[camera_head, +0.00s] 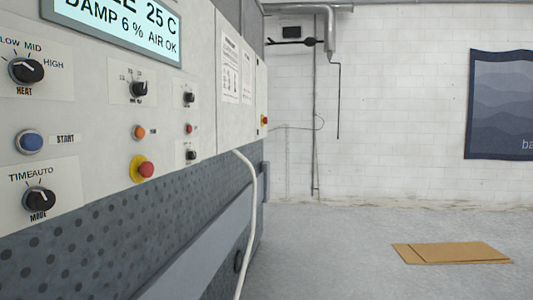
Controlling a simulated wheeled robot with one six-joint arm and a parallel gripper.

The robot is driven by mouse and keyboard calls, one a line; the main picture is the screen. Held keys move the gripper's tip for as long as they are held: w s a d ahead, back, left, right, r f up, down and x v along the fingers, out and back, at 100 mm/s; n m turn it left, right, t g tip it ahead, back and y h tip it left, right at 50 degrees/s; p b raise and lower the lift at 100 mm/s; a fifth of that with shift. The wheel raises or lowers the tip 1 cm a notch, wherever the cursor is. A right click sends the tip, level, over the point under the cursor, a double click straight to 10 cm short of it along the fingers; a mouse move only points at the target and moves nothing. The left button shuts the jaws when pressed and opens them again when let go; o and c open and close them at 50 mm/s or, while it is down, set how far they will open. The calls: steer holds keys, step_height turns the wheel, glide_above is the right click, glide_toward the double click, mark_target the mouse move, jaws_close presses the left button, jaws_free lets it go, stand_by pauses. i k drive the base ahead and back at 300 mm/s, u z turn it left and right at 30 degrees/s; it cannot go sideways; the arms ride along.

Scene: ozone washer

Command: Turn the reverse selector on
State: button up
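No knob carries a legible "reverse" label, so I cannot tell which one is the reverse selector. On the machine's front at left, a black knob (139,89) has small blurred labels above and below it. Farther along, two smaller black knobs, an upper one (189,98) and a lower one (190,155), also have labels too small to read. Nearer are the black HEAT knob (27,71), between LOW, MID and HIGH, and the black MODE knob (39,201) under TIME and AUTO. My gripper is not in view.
The panel also has a blue START button (30,142), an orange button (138,132), a small red button (189,128) and a red mushroom button (146,169). A white hose (248,210) hangs down the front. Floor at right is clear except flat cardboard (450,253).

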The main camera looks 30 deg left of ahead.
mark_target(191, 155)
steer(key=z, duration=0.1)
steer(key=i, duration=1.5)
steer(key=u, duration=1.3)
steer(key=i, duration=0.6)
steer(key=u, duration=0.65)
